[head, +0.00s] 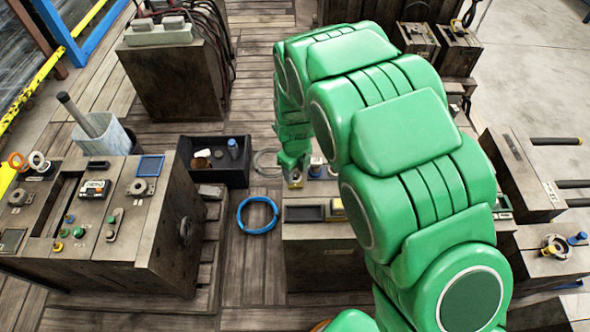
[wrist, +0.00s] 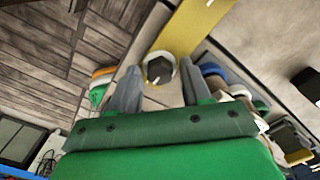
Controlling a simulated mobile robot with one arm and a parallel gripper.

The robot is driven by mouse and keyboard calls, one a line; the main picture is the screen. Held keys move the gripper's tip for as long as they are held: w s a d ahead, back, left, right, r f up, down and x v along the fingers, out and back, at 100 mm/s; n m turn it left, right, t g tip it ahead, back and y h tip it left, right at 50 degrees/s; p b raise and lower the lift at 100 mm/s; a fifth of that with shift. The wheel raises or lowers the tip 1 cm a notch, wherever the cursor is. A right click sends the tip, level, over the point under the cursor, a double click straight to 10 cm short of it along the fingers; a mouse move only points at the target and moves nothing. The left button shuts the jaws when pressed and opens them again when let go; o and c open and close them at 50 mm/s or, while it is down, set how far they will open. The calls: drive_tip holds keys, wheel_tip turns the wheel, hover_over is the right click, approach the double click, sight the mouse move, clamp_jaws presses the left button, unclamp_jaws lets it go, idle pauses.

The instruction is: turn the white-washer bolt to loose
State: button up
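The white-washer bolt (wrist: 158,70) shows in the wrist view as a dark hex head with a pale washer around it. It sits at the near end of a flat yellow strip (wrist: 205,24). My gripper (wrist: 160,82) is open, with one grey finger on each side of the bolt. I cannot tell whether either finger touches it. In the head view my gripper (head: 293,174) is low over the middle block (head: 320,258), at its far left corner. The bolt cannot be made out there, and my green arm covers much of that block.
In the wrist view, blue and white round parts (wrist: 214,72) lie close right of the fingers, and an orange, white and green stack (wrist: 99,86) lies left. In the head view, a black bin (head: 212,178), a blue ring (head: 244,222) and a left block (head: 150,262) stand nearby.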

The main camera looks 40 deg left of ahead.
clamp_jaws()
